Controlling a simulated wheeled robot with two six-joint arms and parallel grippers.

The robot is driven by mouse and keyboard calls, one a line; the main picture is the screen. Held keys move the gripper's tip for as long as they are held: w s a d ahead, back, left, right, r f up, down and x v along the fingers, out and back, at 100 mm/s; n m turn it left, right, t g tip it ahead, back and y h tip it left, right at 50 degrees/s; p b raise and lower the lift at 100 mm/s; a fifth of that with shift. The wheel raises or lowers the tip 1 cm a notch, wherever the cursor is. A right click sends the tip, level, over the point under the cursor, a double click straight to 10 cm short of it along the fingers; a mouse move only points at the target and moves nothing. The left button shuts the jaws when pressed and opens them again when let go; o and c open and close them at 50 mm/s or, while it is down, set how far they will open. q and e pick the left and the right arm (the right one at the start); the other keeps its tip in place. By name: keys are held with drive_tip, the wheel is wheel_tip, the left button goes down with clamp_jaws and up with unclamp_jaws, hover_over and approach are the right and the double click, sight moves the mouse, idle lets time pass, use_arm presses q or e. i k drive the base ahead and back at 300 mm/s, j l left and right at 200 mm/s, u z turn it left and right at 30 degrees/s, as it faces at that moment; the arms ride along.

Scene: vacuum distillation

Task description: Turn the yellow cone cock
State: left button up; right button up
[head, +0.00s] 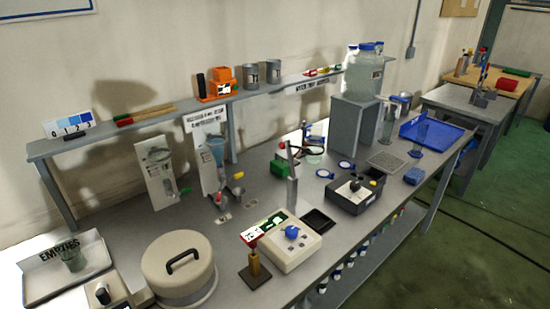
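Neither of my grippers is in view.
A wall shelf (150,128) runs behind the bench. A round lidded pot (178,262), a cream control box (290,250) with a blue knob and a post on a black base (255,270) stand in front. A blue tray (440,137) lies at the right.

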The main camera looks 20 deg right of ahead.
sight(239, 174)
drive_tip(key=i+l+z, duration=0.1)
drive_tip(key=i+z, duration=0.15)
drive_tip(key=i, duration=0.15)
drive_tip(key=k+l+u, duration=0.45)
drive_tip(key=l, duration=0.3)
drive_tip(key=k+l+u, duration=0.45)
drive_tip(key=k+l, duration=0.05)
drive_tip(key=l, duration=0.1)
